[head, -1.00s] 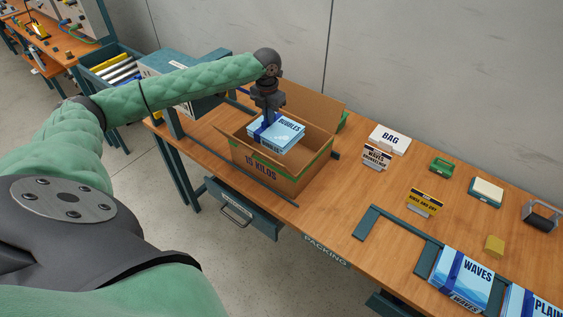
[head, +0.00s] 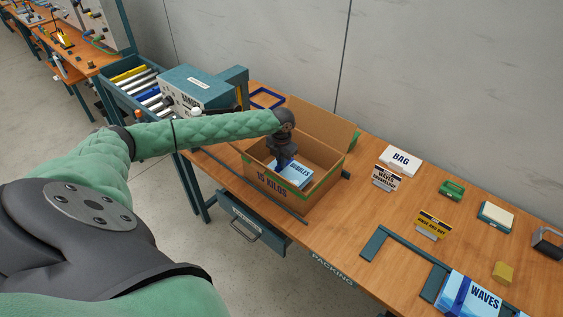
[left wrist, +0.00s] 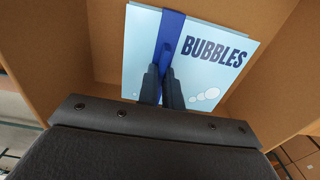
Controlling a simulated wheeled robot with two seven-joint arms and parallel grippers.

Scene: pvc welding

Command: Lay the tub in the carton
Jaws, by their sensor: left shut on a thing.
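The tub is a light blue box (head: 294,175) marked "BUBBLES" with a dark blue strap. It is inside the open carton (head: 330,183), low between the walls. The carton is brown, marked "15 KILOS", with its flaps open. My left gripper (head: 279,164) reaches down into the carton and is shut on the tub's strap. In the left wrist view the fingers (left wrist: 163,88) pinch the strap of the tub (left wrist: 205,62), and carton walls surround it. I cannot tell whether the tub touches the carton floor. My right gripper is not in view.
The carton stands on the wooden packing bench (head: 340,235). A white "BAG" box (head: 401,161), small signs, a green item (head: 451,190) and a yellow block (head: 503,271) lie to the right. A "WAVES" tub (head: 475,296) sits at the front right. A teal machine (head: 195,88) stands behind left.

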